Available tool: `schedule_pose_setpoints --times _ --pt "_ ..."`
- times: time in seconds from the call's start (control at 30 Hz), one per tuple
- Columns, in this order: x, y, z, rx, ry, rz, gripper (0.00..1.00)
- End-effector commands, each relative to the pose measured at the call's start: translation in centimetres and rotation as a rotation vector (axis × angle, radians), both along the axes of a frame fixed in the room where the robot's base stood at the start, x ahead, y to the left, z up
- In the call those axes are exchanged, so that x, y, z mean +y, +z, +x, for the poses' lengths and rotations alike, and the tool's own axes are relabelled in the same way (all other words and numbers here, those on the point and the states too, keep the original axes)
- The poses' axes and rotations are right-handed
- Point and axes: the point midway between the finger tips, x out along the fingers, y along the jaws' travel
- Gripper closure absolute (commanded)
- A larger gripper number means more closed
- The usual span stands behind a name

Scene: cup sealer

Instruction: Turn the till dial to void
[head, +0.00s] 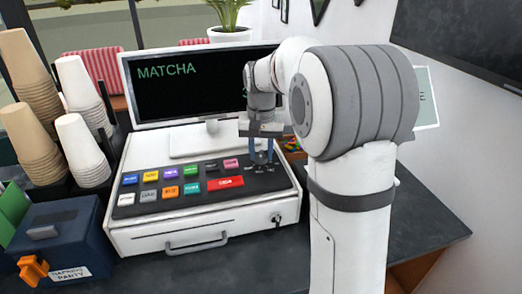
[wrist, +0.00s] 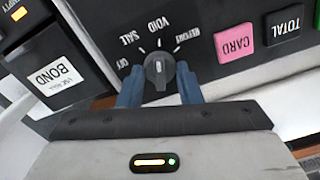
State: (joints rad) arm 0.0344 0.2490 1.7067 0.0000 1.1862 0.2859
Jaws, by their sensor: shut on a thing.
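The till (head: 205,225) is a white cash register with coloured keys on a dark sloped panel. Its dial, a dark knob with a white mark (wrist: 159,70), shows in the wrist view with OFF, SALE, VOID and REPORT printed around it. The white mark points up in the picture, toward the VOID label (wrist: 158,25). My gripper (wrist: 159,88) has one blue finger on each side of the dial and is shut on it. In the head view my gripper (head: 262,152) reaches down to the right end of the key panel, and its fingers largely hide the dial.
A screen reading MATCHA (head: 190,85) stands behind the keys. Stacked cups (head: 80,125) and a blue napkin box (head: 60,240) are on the left. A key sits in the till's front lock (head: 277,218). The dark counter (head: 425,230) is clear at right.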

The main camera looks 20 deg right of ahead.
Motion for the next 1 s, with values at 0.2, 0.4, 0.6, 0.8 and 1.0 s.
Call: schedule_pose_setpoints --times 0.2,0.4,0.6,0.8,1.0 --pt "-0.02 0.09 0.05 -0.002 -0.053 0.0 0.91" --pt "-0.03 0.09 0.04 -0.003 -0.067 0.0 0.91" --pt "-0.02 0.09 0.05 -0.003 -0.066 0.0 0.91" --pt "-0.02 0.09 0.03 -0.002 -0.066 0.0 0.58" --pt "-0.02 0.04 0.02 -0.001 -0.065 0.0 0.47"
